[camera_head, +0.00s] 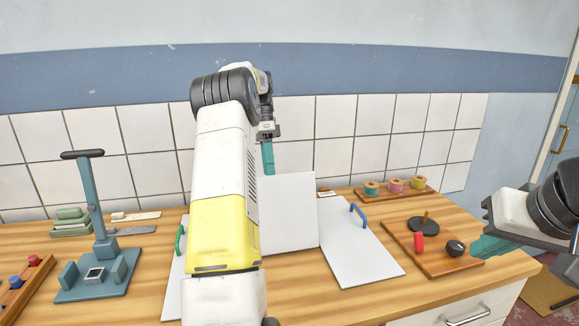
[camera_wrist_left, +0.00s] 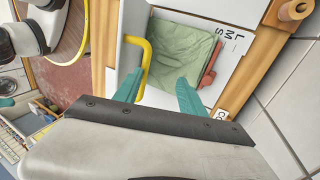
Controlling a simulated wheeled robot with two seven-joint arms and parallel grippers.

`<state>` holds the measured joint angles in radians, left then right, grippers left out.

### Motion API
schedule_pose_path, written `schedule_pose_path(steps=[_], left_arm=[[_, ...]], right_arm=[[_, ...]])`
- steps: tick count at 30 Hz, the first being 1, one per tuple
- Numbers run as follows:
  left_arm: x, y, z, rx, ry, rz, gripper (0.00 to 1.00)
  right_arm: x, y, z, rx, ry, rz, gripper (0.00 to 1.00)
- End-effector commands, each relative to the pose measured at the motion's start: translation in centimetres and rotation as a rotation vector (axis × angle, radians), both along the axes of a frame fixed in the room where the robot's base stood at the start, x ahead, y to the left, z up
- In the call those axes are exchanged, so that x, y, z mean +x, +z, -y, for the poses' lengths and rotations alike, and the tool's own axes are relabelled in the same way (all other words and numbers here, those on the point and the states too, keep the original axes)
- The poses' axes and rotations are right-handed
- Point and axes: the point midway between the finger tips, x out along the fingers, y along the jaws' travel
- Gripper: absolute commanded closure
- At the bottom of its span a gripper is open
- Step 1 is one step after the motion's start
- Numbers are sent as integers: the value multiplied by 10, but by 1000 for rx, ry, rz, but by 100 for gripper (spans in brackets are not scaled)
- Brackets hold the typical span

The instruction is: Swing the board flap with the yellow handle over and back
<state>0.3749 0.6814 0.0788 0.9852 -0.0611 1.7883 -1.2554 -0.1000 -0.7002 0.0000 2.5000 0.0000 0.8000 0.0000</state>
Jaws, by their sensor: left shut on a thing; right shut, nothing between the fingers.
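The white flap (camera_head: 289,212) in the middle of the board stands raised and tilted. The yellow handle (camera_wrist_left: 149,52) shows in the left wrist view beside my left gripper's fingers; my arm or the flap hides it in the head view. My left gripper (camera_head: 268,158) is at the raised flap's upper edge, shut on the yellow handle, though the exact contact is hard to see. A folded green cloth (camera_wrist_left: 183,55) lies on the board under the fingers. My right gripper (camera_head: 490,246) is shut and empty at the right, near a wooden tray.
Flat flaps with a blue handle (camera_head: 358,214) and a green handle (camera_head: 180,240) flank the raised flap. A wooden tray (camera_head: 440,262) with a red piece and black knobs, a spool rack (camera_head: 396,197) and a teal stand (camera_head: 97,275) are on the table.

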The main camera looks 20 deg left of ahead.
Motion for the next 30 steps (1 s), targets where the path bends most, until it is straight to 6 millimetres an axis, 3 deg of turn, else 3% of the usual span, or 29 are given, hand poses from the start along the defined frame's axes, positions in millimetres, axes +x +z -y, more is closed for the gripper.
schedule_pose_path(steps=[1,9,14,25,30], left_arm=[[-12,-43,2,-19,-7,-91,68],[-12,-42,2,-18,-6,-90,68],[-10,-27,1,-12,-2,-72,68],[-2,37,-1,7,4,2,68],[-19,38,9,3,1,-1,68]], right_arm=[[0,0,0,0,0,0,100],[0,0,0,0,0,0,100],[0,0,0,0,0,0,100],[0,0,0,0,0,0,100],[0,0,0,0,0,0,100]])
